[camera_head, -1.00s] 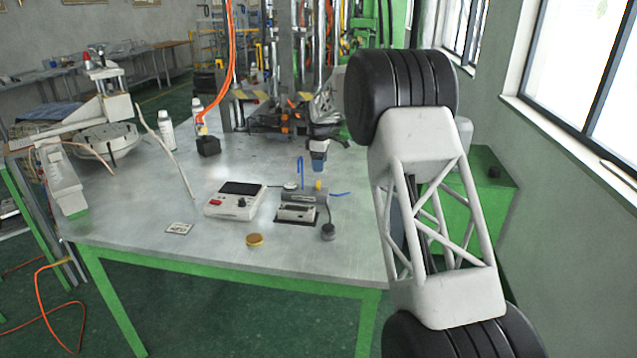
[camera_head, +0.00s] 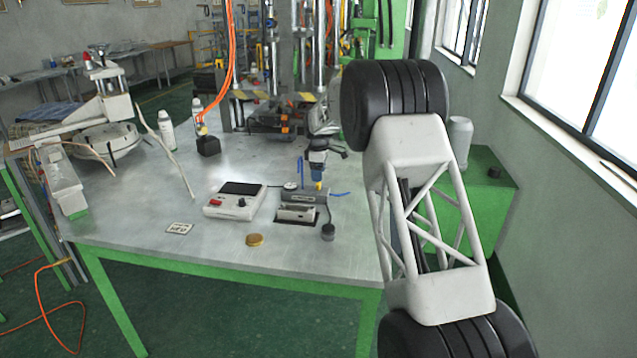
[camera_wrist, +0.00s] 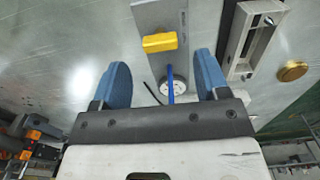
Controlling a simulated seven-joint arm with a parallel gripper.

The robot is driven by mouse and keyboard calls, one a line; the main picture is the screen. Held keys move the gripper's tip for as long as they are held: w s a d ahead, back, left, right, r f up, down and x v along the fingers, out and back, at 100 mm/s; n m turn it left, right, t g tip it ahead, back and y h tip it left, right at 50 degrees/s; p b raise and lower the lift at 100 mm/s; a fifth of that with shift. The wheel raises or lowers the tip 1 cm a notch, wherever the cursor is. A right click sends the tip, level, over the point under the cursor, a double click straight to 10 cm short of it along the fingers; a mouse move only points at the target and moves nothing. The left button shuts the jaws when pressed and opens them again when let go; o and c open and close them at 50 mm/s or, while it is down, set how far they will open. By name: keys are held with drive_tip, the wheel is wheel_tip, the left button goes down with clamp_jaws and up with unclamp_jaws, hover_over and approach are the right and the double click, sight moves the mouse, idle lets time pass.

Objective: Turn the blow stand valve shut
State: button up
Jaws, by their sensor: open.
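The blow stand (camera_head: 297,197) is a grey block on the table with a small yellow valve handle (camera_head: 319,186) on top. In the wrist view the yellow handle (camera_wrist: 160,42) is a short bar lying crosswise on the grey body (camera_wrist: 150,17), just beyond the fingertips. A round gauge (camera_wrist: 172,86) and a blue tube (camera_wrist: 170,84) show between the fingers. My gripper (camera_head: 317,176) is just above the handle in the head view. Its blue fingers (camera_wrist: 161,62) stand apart with nothing held between them. Whether they touch the handle I cannot tell.
A white control box (camera_head: 234,200) stands left of the blow stand. A brass disc (camera_head: 254,240) lies in front, and a dark knob (camera_head: 328,232) is at the front right. The table's front is mostly clear.

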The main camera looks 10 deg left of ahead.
sight(318, 186)
drive_tip(key=shift+f, duration=2.1)
drive_tip(key=c, duration=0.9)
